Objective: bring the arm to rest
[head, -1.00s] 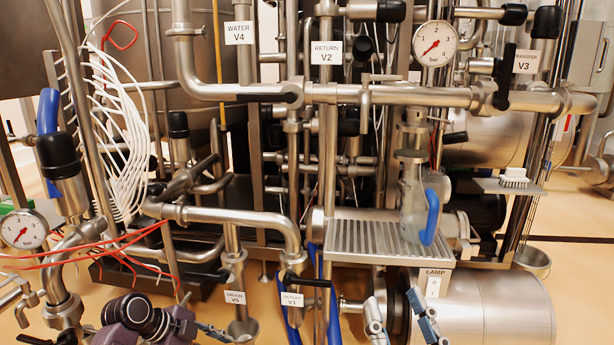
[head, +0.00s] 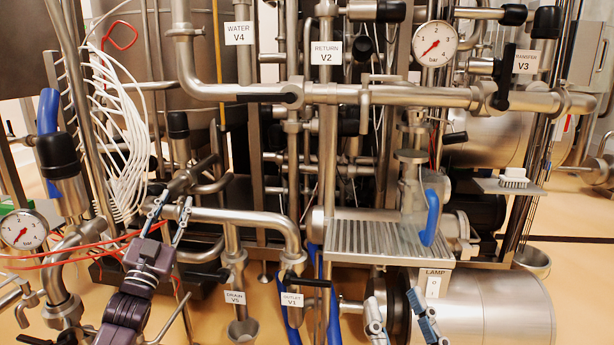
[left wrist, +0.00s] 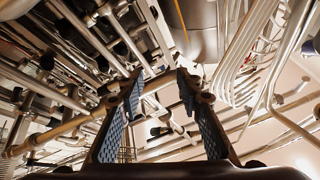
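My left gripper (head: 172,208) is raised in front of the pipes at the left of the head view, below the bundle of white tubes. Its two fingers are apart with nothing between them. The left wrist view also shows the open fingers (left wrist: 157,85), with pipes behind them. My right gripper (head: 392,300) shows at the bottom of the head view, in front of the steel tank under the grated shelf. Its fingers are apart and no object shows between them; the rest of it is below the picture.
Red wires (head: 70,250), white tubes (head: 125,150) and a gauge (head: 22,230) are near my left arm. The DRAIN V5 (head: 235,297) and OUTLET V1 (head: 292,299) labels sit low in the middle.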

